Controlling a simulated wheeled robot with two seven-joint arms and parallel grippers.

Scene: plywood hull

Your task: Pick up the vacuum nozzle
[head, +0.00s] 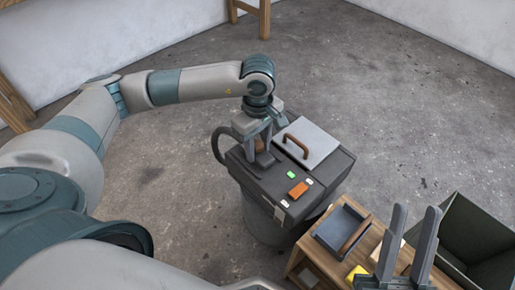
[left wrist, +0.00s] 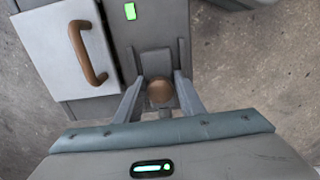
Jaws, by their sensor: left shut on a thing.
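The vacuum nozzle, a dark grey flat piece with a round brown grip (left wrist: 160,90), sits at the machine's top edge. It also shows in the head view (head: 263,160), partly hidden by my fingers. My left gripper (head: 260,144) is shut on the nozzle, pointing down. In the left wrist view its two fingers (left wrist: 160,93) stand on either side of the brown grip. I cannot tell whether the nozzle still touches the machine. My right gripper (head: 408,222) has its fingers upright and apart, with nothing between them, at the lower right.
The dark vacuum machine (head: 322,190) has a grey lid (head: 318,140) with a brown handle, a green light, an orange switch and a hose at its left. A wooden table (head: 305,268) at lower right bears a dark tray (head: 328,236). A dark green crate (head: 470,225) stands beside it.

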